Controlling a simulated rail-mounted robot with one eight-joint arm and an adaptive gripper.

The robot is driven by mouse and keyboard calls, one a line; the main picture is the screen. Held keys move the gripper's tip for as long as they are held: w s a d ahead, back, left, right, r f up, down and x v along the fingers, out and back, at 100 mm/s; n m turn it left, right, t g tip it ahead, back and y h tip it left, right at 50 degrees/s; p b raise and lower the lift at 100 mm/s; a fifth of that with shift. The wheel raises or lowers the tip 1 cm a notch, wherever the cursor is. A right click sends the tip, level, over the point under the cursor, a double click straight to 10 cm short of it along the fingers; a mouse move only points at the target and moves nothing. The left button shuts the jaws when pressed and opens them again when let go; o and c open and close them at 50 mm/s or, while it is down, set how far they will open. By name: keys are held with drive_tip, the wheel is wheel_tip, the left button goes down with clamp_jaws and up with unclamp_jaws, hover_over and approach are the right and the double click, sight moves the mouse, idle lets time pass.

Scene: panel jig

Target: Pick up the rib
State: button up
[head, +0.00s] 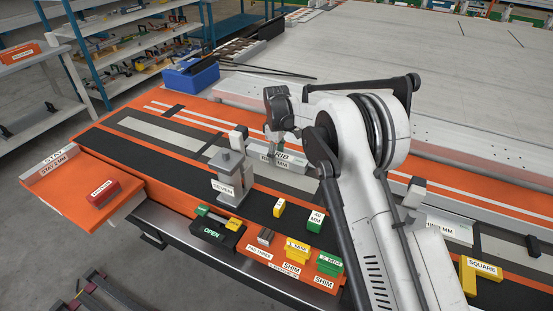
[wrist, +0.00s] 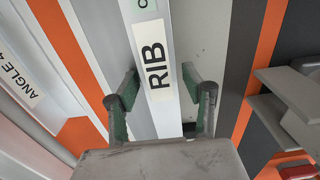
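The rib (head: 292,162) is a pale metal bar with a white RIB label. It lies on the orange and grey jig bench in the head view, partly hidden by my arm. In the wrist view the rib (wrist: 158,108) runs up the middle of the picture. My gripper (wrist: 160,82) is open, with one green-padded finger on each side of the rib near its label. Whether either finger touches the rib cannot be told. In the head view my gripper (head: 273,152) is low over the rib, its fingertips partly hidden.
A grey post-like fixture (head: 232,172) stands left of the rib. Yellow and green shim blocks (head: 328,263) sit along the front edge. A blue bin (head: 192,76) is behind. The orange side tray (head: 70,200) holds a red block. A large pale panel (head: 440,100) lies beyond.

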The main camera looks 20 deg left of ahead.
clamp_jaws()
drive_tip(key=shift+r, duration=0.1)
